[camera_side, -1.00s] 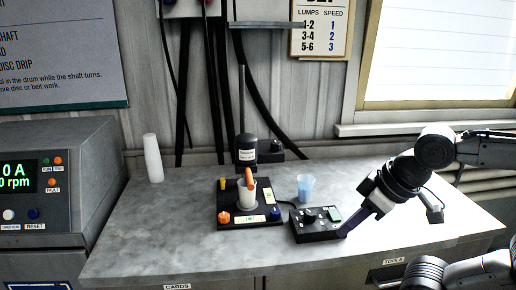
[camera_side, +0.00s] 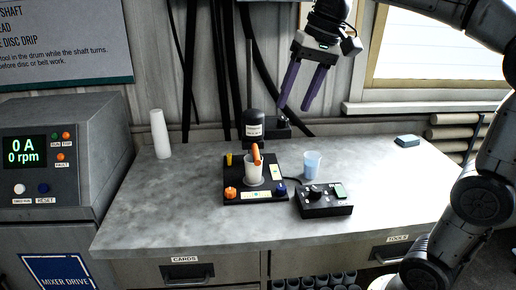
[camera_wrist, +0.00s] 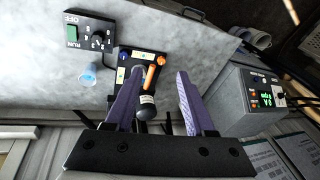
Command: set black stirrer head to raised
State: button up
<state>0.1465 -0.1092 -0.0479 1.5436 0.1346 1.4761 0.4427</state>
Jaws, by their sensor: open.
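The black stirrer head (camera_side: 253,124) sits low on its upright pole (camera_side: 250,72), just above a white cup (camera_side: 253,175) on the black base (camera_side: 262,195). An orange piece (camera_side: 256,152) stands tilted at the cup, in front of the head. In the wrist view the head (camera_wrist: 147,108) shows between the two purple fingers, with the orange piece (camera_wrist: 153,76) beyond it. My gripper (camera_side: 295,106) is open and empty, fingers pointing down, above and right of the head in the side view. It also shows in the wrist view (camera_wrist: 160,74). I see no contact with the head.
A black control box (camera_side: 322,206) with a dial and green button stands right of the base, near a blue cup (camera_side: 312,161). The base carries orange (camera_side: 230,193), blue (camera_side: 281,188) and yellow knobs. White stacked cups (camera_side: 159,132) stand left. Cables hang behind.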

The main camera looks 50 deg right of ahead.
jog(key=w+d+f+m+g, duration=0.1)
jog(key=w+d, duration=0.1)
jog(key=w, duration=0.3)
jog(key=w+d+f+m, duration=0.1)
jog(key=w+d, duration=0.2)
jog(key=w, duration=0.1)
send_near(257, 153)
jog(key=shift+g, duration=0.4)
jog(key=f, duration=0.2)
jog(key=w+f, duration=0.1)
jog(key=f, duration=0.2)
jog(key=w+f, duration=0.1)
jog(key=f, duration=0.2)
jog(key=shift+a+f, duration=0.15)
jog(key=shift+a, duration=0.2)
grip_shut()
